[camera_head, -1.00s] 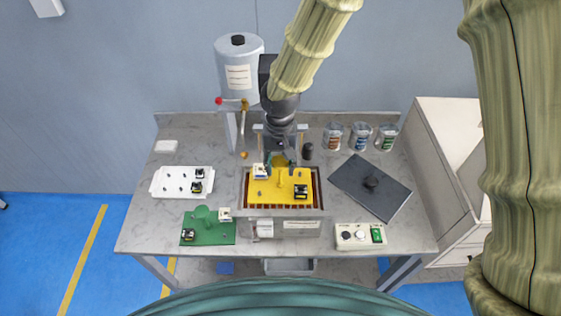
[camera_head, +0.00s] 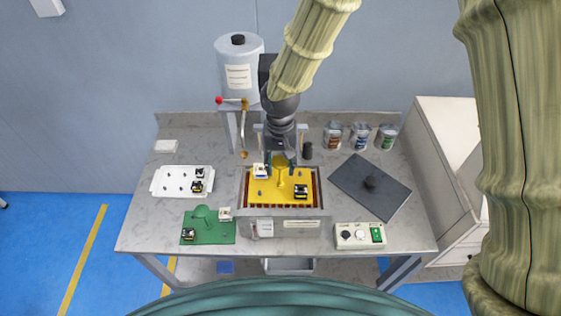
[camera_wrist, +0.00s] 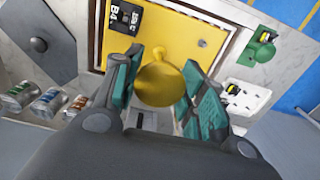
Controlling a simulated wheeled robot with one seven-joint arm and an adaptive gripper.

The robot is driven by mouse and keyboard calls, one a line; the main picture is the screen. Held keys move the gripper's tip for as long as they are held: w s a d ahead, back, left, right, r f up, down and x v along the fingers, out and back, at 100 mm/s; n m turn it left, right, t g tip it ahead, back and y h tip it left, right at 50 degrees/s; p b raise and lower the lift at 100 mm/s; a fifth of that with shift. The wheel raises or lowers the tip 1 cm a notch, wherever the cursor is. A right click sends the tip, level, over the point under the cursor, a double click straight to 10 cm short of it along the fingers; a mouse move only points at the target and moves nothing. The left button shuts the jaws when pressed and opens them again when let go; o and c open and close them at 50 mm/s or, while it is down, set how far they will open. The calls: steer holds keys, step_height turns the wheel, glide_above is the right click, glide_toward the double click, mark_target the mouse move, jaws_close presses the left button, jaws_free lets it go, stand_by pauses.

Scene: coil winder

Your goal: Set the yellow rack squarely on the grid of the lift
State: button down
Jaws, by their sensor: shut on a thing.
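The yellow rack (camera_head: 275,192) sits in the opening of the tank, over the reddish-brown slatted grid (camera_head: 315,187) of the lift, whose edge shows along the rack's right side and front. The rack carries a white coil block at its left and a black one (camera_head: 301,191) at its front right. My gripper (camera_head: 281,165) is above the rack's middle, shut on its round yellow handle. In the wrist view the teal fingers (camera_wrist: 160,90) stand on both sides of the yellow knob (camera_wrist: 161,80). Whether the rack fully touches the grid cannot be told.
A grey lid (camera_head: 370,187) with a black knob lies right of the tank. A green rack (camera_head: 207,227) and a white tray (camera_head: 180,182) are at left. A control box (camera_head: 359,236) stands front right. Several cans (camera_head: 360,136) stand behind. A tap with a red handle (camera_head: 220,100) hangs at back left.

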steer(key=shift+f+b, duration=0.4)
steer(key=shift+f, duration=0.4)
steer(key=c, duration=0.8)
jaws_free()
steer(key=shift+o, duration=0.2)
step_height(320, 180, up, 12)
